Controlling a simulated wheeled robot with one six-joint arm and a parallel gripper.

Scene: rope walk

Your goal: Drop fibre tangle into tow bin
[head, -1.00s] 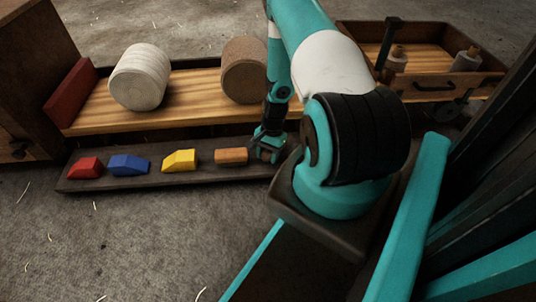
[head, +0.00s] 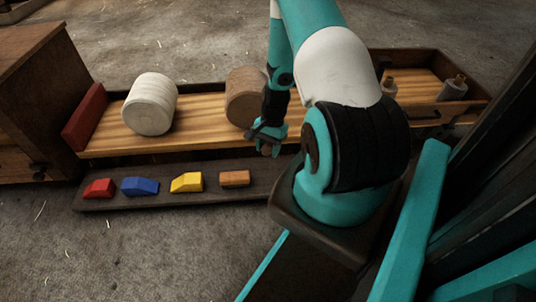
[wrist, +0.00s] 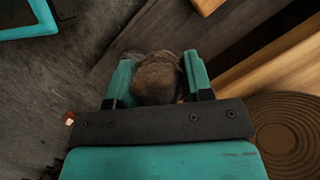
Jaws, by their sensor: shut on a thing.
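My gripper (head: 266,142) is shut on a brownish, rounded lump, the fibre tangle (wrist: 157,82), which sits between the two teal fingers in the wrist view. In the head view the tangle is tiny and partly hidden by the fingers. The gripper hangs over the front edge of the wooden bench, right of the small wooden block and in front of the brown coil. I cannot pick out a tow bin for certain in either view.
A white rope coil (head: 150,104) and a brown coil (head: 246,96) stand on the bench (head: 202,120). Red (head: 99,188), blue (head: 140,186), yellow (head: 187,182) and wooden (head: 234,178) blocks lie on the low dark plank (head: 150,201). A dark cabinet (head: 30,100) stands left.

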